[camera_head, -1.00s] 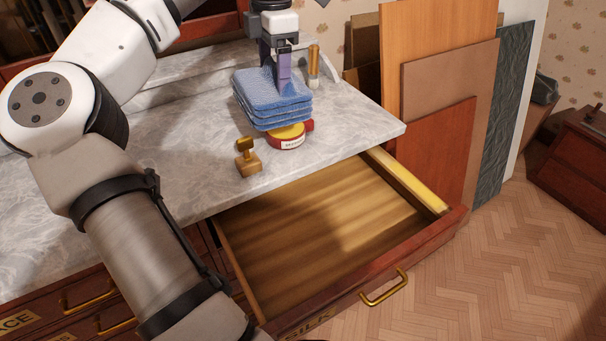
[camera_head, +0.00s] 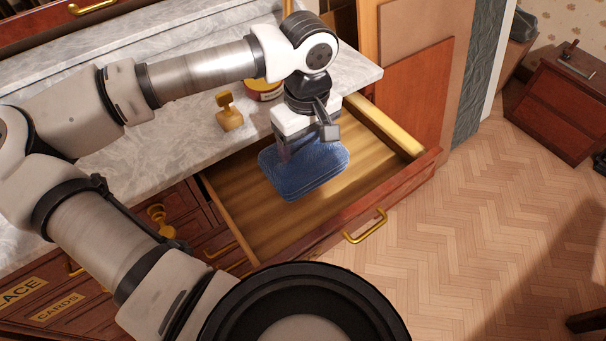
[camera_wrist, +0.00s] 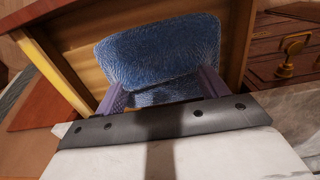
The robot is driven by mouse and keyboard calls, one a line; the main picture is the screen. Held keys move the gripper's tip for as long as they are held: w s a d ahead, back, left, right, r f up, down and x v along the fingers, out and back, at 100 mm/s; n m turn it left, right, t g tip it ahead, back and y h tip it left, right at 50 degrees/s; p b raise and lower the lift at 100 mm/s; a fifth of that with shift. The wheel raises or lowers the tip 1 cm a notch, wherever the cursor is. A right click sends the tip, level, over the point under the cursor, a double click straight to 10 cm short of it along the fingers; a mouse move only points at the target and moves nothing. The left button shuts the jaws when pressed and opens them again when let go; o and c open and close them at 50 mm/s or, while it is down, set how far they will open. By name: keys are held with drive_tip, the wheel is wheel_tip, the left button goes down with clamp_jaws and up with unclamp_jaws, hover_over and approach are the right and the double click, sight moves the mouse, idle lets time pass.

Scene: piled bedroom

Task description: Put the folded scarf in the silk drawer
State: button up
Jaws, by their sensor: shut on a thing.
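The blue folded scarf (camera_head: 304,170) is held by my gripper (camera_head: 300,145) over the open silk drawer (camera_head: 398,181). In the wrist view the scarf (camera_wrist: 160,50) sits between the two purple fingers of my gripper (camera_wrist: 163,90), which are shut on it. The drawer's wooden floor shows around the scarf, and part of the floor is hidden beneath it. I cannot tell exactly how high the scarf is above the drawer floor. The drawer has a reddish front with a brass handle (camera_head: 366,226).
A marble top (camera_head: 180,125) lies behind the drawer, with a brass stamp-like object (camera_head: 228,111) and a red and yellow tin (camera_head: 264,90) near its edge. Wooden boards (camera_head: 420,95) lean to the right. Closed drawers labelled LACE and CARDS are at lower left.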

wheel_tip(320, 180, down, 13)
drive_tip(key=shift+f+p, duration=0.1)
drive_tip(key=shift+p, duration=0.85)
drive_tip(key=shift+f, duration=0.15)
drive_tip(key=o, duration=1.4)
drive_tip(key=shift+o, duration=0.2)
wheel_tip(320, 180, up, 12)
drive_tip(key=shift+r+b, duration=0.2)
drive_tip(key=shift+b, duration=0.75)
